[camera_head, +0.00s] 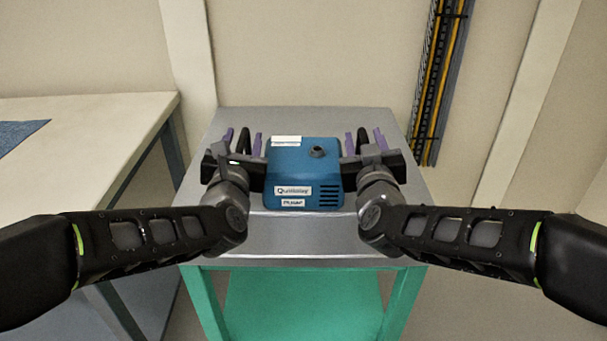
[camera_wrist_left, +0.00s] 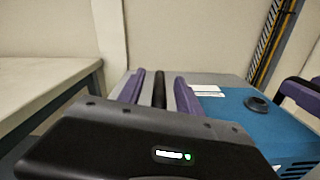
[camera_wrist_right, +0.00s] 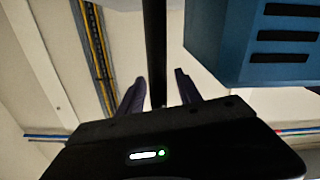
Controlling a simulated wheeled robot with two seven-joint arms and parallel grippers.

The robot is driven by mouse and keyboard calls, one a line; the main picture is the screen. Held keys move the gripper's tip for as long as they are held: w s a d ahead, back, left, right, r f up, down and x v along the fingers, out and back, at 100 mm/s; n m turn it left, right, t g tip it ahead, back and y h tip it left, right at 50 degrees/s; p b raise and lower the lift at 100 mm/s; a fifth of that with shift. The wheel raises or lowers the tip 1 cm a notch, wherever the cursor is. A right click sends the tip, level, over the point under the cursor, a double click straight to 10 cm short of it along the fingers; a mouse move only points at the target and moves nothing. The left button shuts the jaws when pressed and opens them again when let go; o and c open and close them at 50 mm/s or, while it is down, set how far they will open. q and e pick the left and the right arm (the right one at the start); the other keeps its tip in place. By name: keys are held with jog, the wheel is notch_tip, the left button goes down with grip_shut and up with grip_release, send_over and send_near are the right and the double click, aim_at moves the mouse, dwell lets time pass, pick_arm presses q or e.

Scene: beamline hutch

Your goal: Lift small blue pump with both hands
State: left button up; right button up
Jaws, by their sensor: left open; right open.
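The small blue pump (camera_head: 303,168) sits on the grey top of a stand (camera_head: 290,250), its labelled, vented face toward me. It has a dark round port on top. A black handle bar stands at each side of the pump. My left gripper (camera_head: 243,137) is open, its purple fingers on either side of the left bar (camera_wrist_left: 159,92). My right gripper (camera_head: 364,137) is open, its fingers on either side of the right bar (camera_wrist_right: 155,50). The pump also shows in the left wrist view (camera_wrist_left: 240,120) and the right wrist view (camera_wrist_right: 235,50). Finger contact with the bars cannot be told.
A pale table (camera_head: 85,120) with a blue mat (camera_head: 18,134) stands to the left. A cable tray (camera_head: 437,85) runs down the back wall, right of the pump. The stand has a green frame and lower shelf (camera_head: 300,305). Its front strip of top is clear.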

pick_arm(q)
jog(key=shift+c, duration=0.2)
grip_shut()
pick_arm(e)
grip_shut()
dwell(0.8)
pick_arm(q)
jog(key=shift+r, duration=0.25)
pick_arm(e)
jog(key=shift+r, duration=0.25)
